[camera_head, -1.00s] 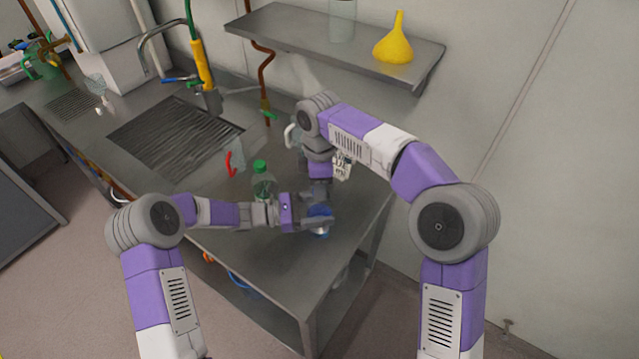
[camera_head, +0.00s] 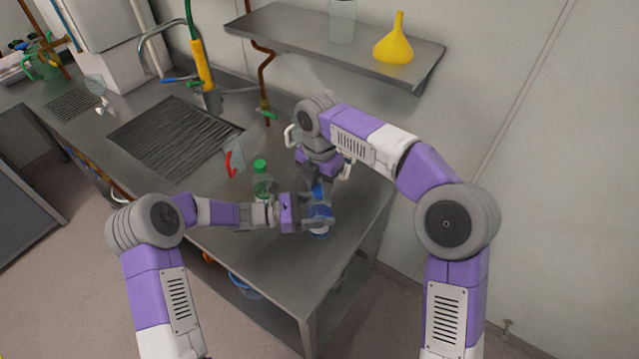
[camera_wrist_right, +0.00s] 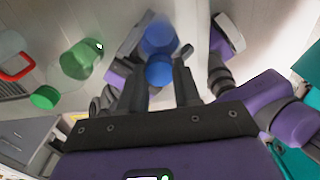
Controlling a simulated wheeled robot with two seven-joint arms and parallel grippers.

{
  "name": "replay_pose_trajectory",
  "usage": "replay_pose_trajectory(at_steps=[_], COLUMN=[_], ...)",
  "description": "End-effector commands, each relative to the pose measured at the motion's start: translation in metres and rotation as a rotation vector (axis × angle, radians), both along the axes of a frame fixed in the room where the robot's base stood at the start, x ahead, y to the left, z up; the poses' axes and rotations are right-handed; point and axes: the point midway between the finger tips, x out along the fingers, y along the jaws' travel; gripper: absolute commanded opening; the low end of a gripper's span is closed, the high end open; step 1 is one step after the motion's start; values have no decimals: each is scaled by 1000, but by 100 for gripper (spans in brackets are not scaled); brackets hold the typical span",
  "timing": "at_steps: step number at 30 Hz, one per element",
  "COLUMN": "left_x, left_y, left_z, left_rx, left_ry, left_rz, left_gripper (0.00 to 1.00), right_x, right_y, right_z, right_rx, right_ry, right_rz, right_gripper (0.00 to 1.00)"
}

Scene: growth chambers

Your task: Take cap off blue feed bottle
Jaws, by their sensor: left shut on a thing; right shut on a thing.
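The blue feed bottle (camera_head: 319,211) stands upright near the front right of the steel bench, also seen in the right wrist view (camera_wrist_right: 160,38). My left gripper (camera_head: 317,223) is shut around its body from the left. My right gripper (camera_head: 322,186) is at the bottle's top. In the right wrist view its two fingers (camera_wrist_right: 158,84) sit either side of the blue cap (camera_wrist_right: 158,71), shut on it. The cap appears in line with the bottle; I cannot tell whether a gap separates them.
A wall shelf (camera_head: 300,37) holds a yellow funnel (camera_head: 394,42). The bench's front corner is clear.

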Motion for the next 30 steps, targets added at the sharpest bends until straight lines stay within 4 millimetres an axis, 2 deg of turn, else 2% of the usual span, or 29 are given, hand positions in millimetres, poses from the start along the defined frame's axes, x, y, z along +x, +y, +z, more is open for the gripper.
replay_pose_trajectory(at_steps=[30], left_x=[0], left_y=[0], left_z=[0], left_rx=[-1], left_ry=[0], left_rz=[0], left_gripper=[0], right_x=[0], right_y=[0], right_z=[22], right_rx=[0], right_ry=[0], right_rz=[-2], right_gripper=[0])
